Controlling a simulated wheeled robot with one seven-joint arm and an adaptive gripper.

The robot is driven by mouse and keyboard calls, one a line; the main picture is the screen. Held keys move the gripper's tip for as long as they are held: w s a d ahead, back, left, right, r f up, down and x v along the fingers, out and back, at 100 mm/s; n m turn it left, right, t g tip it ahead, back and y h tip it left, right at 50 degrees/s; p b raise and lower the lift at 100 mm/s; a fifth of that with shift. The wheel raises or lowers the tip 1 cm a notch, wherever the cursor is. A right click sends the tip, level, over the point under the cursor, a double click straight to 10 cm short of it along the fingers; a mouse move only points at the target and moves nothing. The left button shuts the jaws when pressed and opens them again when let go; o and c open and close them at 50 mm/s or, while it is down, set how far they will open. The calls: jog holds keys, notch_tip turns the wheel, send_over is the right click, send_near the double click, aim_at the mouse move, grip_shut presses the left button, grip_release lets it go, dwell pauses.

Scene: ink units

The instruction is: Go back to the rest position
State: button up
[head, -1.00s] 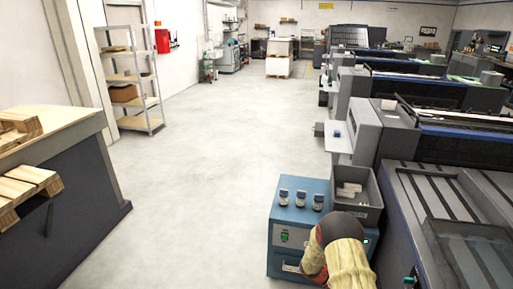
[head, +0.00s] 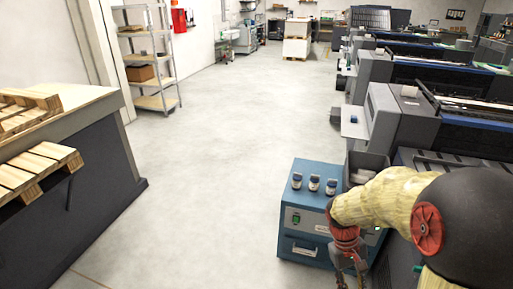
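My gripper (head: 351,272) hangs at the lower edge of the head view, in front of the right side of the blue cabinet (head: 306,250). Its fingers point down, and their tips are small and partly cut off, so I cannot tell whether it is open or shut. I see nothing clearly held in it. My arm bends in from the right and covers part of the cabinet. Three small white jars with dark bands, the ink units, stand upright in a row on the cabinet top: left (head: 297,180), middle (head: 314,183) and right (head: 331,186).
A grey bin (head: 368,160) with white items sits behind the cabinet, partly hidden by my arm. Printing machines (head: 400,118) line the right side. A workbench (head: 85,165) with wooden pallets (head: 38,168) stands at left. A metal shelf (head: 150,58) is behind it. The middle floor is clear.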

jog(key=s+a+r+t+y, duration=0.1)
jog(key=s+a+r+t, duration=0.2)
jog(key=r, duration=0.4)
jog(key=s+a+r+m+t+y, duration=0.1)
jog(key=s+a+r+t, duration=0.2)
jog(key=r, duration=0.4)
jog(key=s+a+r+m+t, duration=0.1)
jog(key=s+a+r+t, duration=0.2)
jog(key=s+r, duration=0.2)
notch_tip(320, 180, up, 2)
jog(key=shift+r+y+p, duration=0.25)
jog(key=shift+y+p, duration=0.1)
jog(key=shift+y, duration=0.05)
